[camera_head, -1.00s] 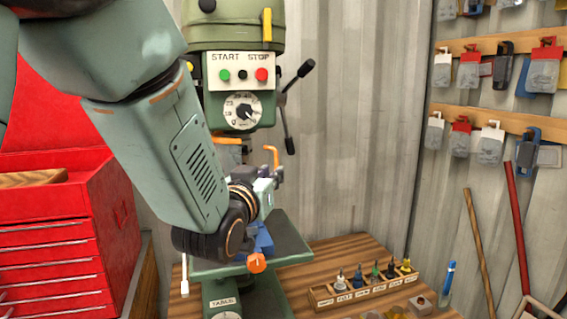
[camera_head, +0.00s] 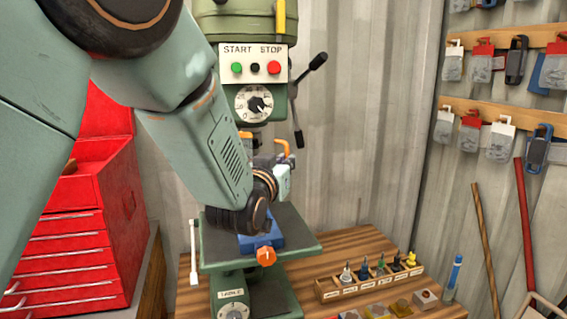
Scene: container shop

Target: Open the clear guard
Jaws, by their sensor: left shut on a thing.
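The drill press (camera_head: 245,25) stands at the back, with a START/STOP panel and a dial. The clear guard is hard to make out around the spindle, below the dial. An orange handle (camera_head: 286,148) that seems to belong to it shows there, and a second orange piece (camera_head: 245,134) is to its left. My left gripper (camera_head: 272,161) is at this spot, shut, seemingly on the orange handle. Its fingertips are small and partly hidden, so the exact contact is unclear. My left arm covers much of the press's left side. My right gripper is out of view.
Below are the press table (camera_head: 295,245), a blue vise (camera_head: 270,232) with an orange knob (camera_head: 266,257), and a wooden bit rack (camera_head: 365,281). A red tool chest (camera_head: 80,230) stands left. Padlocks hang on the right wall. Free room lies right of the press.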

